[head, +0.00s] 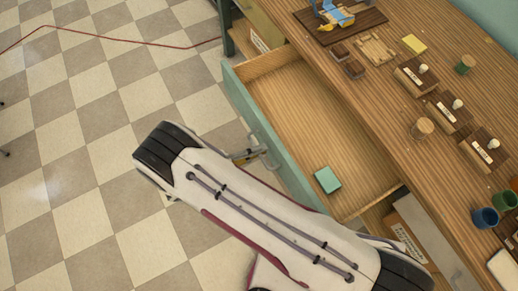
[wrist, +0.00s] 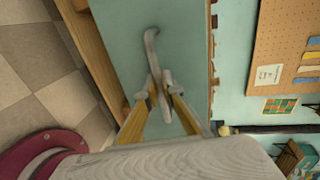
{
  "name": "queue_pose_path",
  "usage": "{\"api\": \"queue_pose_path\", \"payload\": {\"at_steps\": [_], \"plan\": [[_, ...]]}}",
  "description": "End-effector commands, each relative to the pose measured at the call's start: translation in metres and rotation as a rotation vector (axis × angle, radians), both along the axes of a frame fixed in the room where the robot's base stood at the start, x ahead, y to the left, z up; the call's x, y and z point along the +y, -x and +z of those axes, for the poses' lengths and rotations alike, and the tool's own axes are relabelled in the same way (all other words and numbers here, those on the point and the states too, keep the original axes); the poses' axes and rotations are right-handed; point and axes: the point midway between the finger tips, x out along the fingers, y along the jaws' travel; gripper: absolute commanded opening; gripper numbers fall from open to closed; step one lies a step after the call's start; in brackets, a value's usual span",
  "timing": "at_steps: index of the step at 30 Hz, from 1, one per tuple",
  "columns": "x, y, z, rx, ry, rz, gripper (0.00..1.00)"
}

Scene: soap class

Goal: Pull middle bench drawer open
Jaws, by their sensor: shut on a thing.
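The middle bench drawer (head: 290,110) stands pulled out from under the wooden bench in the head view. Its front is pale green, and its wooden floor is bare apart from a small green block (head: 327,180) near the front right. The drawer front (wrist: 120,30) also fills the upper middle of the wrist view, with a curved grey handle (wrist: 151,45) on it. My gripper (wrist: 160,85), with yellowish fingers, is shut on the handle. In the head view my gripper (head: 250,155) is at the outer side of the drawer front, partly hidden by my arm.
The bench top (head: 395,125) carries several small wooden blocks with labels, cups (head: 485,217) and a yellow note (head: 414,44). A pegboard (wrist: 290,50) hangs on the wall.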

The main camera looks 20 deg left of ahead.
Motion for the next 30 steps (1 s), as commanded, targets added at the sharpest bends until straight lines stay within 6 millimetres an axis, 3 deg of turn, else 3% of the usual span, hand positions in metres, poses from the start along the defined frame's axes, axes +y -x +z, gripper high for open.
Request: {"api": "queue_pose_path", "payload": {"at_steps": [3,17,30], "plan": [[0.000,0.000,0.000,0.001,-0.001,0.001,0.24],[0.002,0.002,0.001,0.000,-0.002,0.001,0.24],[0.036,0.034,0.010,0.000,-0.003,0.003,0.24]]}}
